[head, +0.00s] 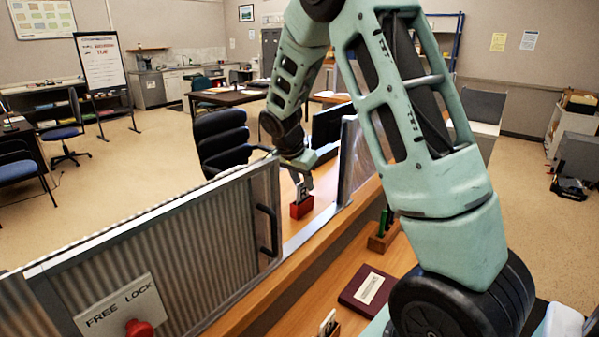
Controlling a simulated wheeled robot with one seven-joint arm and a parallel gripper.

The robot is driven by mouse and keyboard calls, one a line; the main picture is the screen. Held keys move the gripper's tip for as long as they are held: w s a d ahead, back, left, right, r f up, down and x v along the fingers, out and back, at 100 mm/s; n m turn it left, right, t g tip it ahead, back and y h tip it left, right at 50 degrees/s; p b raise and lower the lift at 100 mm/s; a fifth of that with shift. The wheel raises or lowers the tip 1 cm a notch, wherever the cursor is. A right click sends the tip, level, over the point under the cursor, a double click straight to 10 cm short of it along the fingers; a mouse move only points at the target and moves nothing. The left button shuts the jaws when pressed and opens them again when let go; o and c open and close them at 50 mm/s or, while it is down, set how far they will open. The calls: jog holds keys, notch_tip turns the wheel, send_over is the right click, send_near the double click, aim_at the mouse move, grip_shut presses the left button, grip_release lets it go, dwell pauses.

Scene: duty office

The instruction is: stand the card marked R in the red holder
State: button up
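The red holder (301,209) stands on the wooden counter, beyond the gap between two corrugated metal shutter panels. A small pale card (302,193) with a dark mark, which looks like an R, is upright at the holder, its lower edge at or in the holder's top. My gripper (302,180) reaches down through the gap, directly above the holder, with its fingertips at the card's upper part. The fingers are small and partly merge with the card, so I cannot tell whether they grip it or stand apart from it.
The left shutter panel (170,255) has a black handle and a "FREE LOCK" plate (120,307) with a red knob. On the near counter are a wooden holder with green items (383,232), a dark red book (367,288) and another card holder (329,325). A black chair (221,140) stands beyond.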

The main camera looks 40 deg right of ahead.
jog(key=w+b+v, duration=0.1)
jog(key=b+v, duration=0.3)
jog(key=v, duration=1.3)
jog(key=shift+s+r, duration=0.2)
jog(key=shift+s, duration=0.3)
jog(key=shift+a, duration=0.1)
